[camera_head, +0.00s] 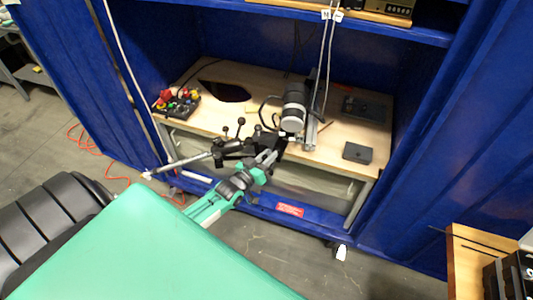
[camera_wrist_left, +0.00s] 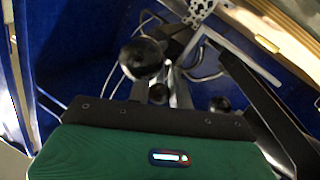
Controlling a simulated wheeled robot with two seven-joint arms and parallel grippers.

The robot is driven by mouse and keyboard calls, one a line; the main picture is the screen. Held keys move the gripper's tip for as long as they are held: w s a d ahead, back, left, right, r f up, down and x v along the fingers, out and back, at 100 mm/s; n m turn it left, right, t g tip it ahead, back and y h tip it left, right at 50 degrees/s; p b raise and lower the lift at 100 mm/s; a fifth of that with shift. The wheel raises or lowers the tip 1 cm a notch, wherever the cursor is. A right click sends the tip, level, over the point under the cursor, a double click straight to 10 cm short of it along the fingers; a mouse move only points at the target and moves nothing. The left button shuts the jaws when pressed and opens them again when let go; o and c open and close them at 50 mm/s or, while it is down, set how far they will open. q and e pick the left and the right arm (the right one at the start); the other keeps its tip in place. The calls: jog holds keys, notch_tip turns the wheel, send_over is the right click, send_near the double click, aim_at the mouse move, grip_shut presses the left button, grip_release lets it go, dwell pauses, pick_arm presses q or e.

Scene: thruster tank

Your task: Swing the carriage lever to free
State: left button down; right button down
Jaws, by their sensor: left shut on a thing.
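The thruster rig (camera_head: 292,108), a grey and black cylinder on an upright post, stands on the wooden bench inside the blue enclosure. A black carriage with ball-knobbed levers (camera_head: 241,121) sits at the bench's front edge. My left gripper (camera_head: 272,157) reaches in from the lower left and is shut at the front of the carriage, on what looks like the carriage lever; the gripped part is mostly hidden. In the left wrist view, black ball knobs (camera_wrist_left: 142,58) show beyond the gripper's body, and the jaws are hard to make out. My right gripper is not in view.
A box with coloured buttons (camera_head: 178,102) is on the bench's left. A small dark box (camera_head: 357,153) sits at the right front. A metal rod (camera_head: 180,163) sticks out left from the carriage. Blue walls flank the bench, and a wooden table (camera_head: 470,262) is at lower right.

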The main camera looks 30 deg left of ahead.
pick_arm(q)
jog(key=n+y+p, duration=0.1)
jog(key=d+n+y, duration=0.1)
jog(key=y, duration=0.1)
jog(key=n+y+p, duration=0.1)
jog(key=shift+w+d+r+y+p, duration=0.1)
jog(key=shift+d+r+y+p, duration=0.05)
jog(key=shift+r+y+p, duration=0.2)
jog(key=shift+d+f+y, duration=0.1)
jog(key=shift+f+y, duration=0.05)
jog(key=shift+y, duration=0.2)
jog(key=c, duration=1.3)
grip_release()
jog(key=shift+c, duration=0.2)
jog(key=shift+f, duration=0.1)
jog(key=shift+f, duration=0.1)
